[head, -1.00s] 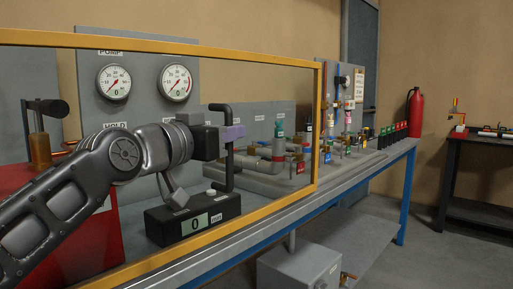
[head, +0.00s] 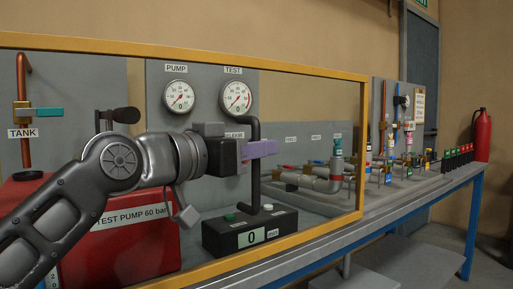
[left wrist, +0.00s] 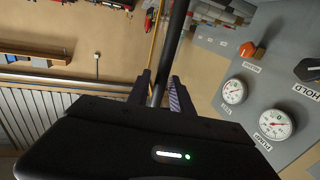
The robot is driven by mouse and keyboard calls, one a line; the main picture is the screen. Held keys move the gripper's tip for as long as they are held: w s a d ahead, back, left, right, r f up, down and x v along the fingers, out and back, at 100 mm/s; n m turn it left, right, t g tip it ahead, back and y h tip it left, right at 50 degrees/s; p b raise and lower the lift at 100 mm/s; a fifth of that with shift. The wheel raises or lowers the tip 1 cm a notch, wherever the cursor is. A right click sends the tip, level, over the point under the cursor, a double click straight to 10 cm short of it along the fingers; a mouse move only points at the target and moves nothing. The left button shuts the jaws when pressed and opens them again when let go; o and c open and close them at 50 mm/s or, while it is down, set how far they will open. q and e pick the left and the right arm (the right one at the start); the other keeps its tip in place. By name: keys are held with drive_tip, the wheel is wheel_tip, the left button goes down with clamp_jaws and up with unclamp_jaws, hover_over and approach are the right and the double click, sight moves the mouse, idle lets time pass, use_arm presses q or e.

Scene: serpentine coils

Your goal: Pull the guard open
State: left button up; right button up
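The guard (head: 365,130) is a yellow-framed panel, see-through inside, in front of the test bench in the head view. Its upright black handle (head: 255,185) stands left of the frame's right post. My left gripper (head: 262,149), with purple fingers, is at the handle from the left. In the left wrist view, the black handle bar (left wrist: 177,30) runs between the two fingers (left wrist: 158,90), which are closed around it. The right gripper is not in view.
Behind the guard stand a red test pump (head: 120,240), two gauges (head: 236,98), a black readout box (head: 250,237) showing 0, and pipework (head: 325,180). The bench (head: 440,184) runs to the right, towards a red extinguisher (head: 482,135).

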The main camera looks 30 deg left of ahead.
use_arm(q)
drive_tip(key=shift+o, duration=0.8)
drive_tip(key=shift+s, duration=0.15)
drive_tip(key=s+a, duration=0.1)
drive_tip(key=s, duration=0.6)
drive_tip(key=shift+s+a+p, duration=0.2)
drive_tip(key=shift+p, duration=0.1)
